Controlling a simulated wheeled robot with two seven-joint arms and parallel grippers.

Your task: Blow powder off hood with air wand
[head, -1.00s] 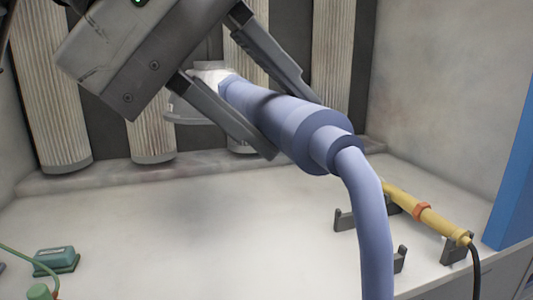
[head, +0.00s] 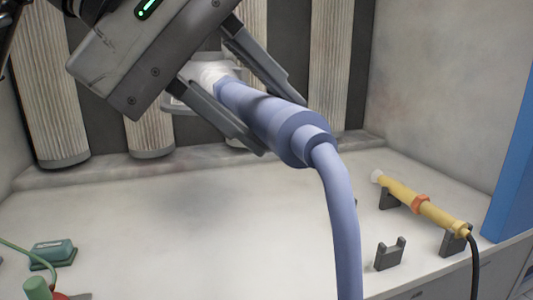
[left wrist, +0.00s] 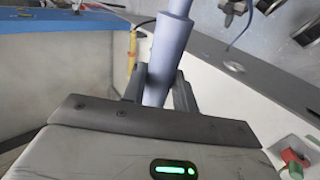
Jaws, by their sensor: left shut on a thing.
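My left gripper (head: 275,118) comes in from the upper left and is shut on the lavender-blue air wand (head: 282,126), one finger on each side of its body. The wand is tilted, with its tip towards the back left and its hose curving down at the front. In the left wrist view the wand (left wrist: 165,50) runs between the fingers (left wrist: 160,92). A whitish, partly clear thing (head: 180,100), perhaps the hood, shows behind the wand tip. The gripper hides much of it, and I cannot make out powder on it. My right gripper is not in view.
A yellow wand with an orange band (head: 420,203) rests on dark holders at the right. An empty dark holder (head: 390,254) stands in front of it. Pleated filter columns (head: 45,90) line the back. The middle of the bench is clear.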

